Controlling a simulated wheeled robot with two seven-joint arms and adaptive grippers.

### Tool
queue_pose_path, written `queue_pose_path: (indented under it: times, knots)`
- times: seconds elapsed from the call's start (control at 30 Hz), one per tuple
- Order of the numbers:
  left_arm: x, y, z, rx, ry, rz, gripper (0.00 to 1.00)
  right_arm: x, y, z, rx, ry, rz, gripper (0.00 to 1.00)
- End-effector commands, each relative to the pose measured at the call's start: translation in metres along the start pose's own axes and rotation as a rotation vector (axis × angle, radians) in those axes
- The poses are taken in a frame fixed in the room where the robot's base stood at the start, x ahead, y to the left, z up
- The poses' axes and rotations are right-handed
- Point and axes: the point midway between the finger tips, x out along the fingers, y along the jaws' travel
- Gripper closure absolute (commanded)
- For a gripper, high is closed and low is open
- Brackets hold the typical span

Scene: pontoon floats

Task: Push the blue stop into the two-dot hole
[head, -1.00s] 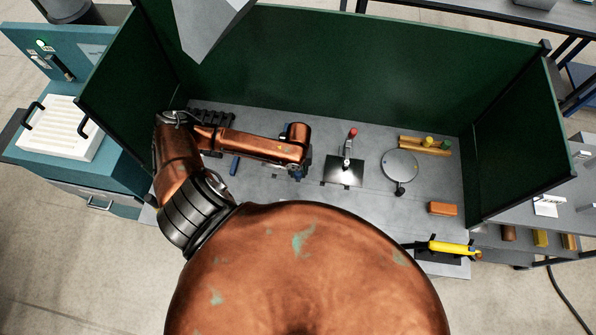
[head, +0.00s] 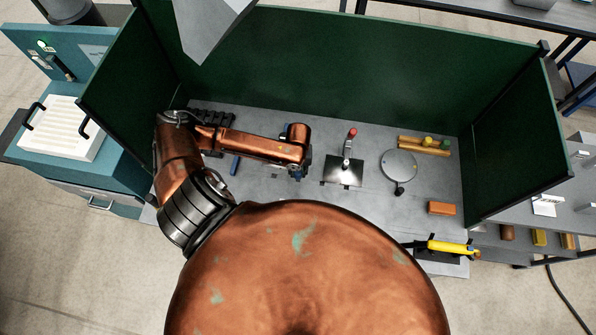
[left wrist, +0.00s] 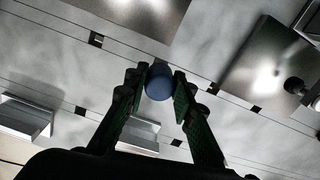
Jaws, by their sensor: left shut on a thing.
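My left gripper (head: 300,172) reaches down over the grey bench top (head: 262,185), left of the toggle clamp. In the left wrist view its two green-padded fingers (left wrist: 159,90) are shut on the blue stop (left wrist: 159,82), a round-ended blue piece held between the tips. Several small dark square holes show in the bench top there, one (left wrist: 213,88) right of the stop and another (left wrist: 97,40) up and left. I cannot make out dot marks on any hole. Whether the stop touches the surface is unclear. My right gripper is not in view.
A toggle clamp with a red knob (head: 352,132) stands on a dark plate (head: 341,176). A round grey disc (head: 399,165), an orange block (head: 442,208) and a wooden rack (head: 425,146) are to the right. Green walls (head: 330,60) enclose the bench.

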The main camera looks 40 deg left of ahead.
Motion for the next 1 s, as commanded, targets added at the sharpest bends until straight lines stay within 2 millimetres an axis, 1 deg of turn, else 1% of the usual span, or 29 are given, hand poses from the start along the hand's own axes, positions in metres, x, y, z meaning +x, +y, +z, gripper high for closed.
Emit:
queue_pose_path:
  times: [1.0]
  knots:
    - [0.021,0.0,0.0,0.0,0.0,0.0,1.0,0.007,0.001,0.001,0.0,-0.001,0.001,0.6]
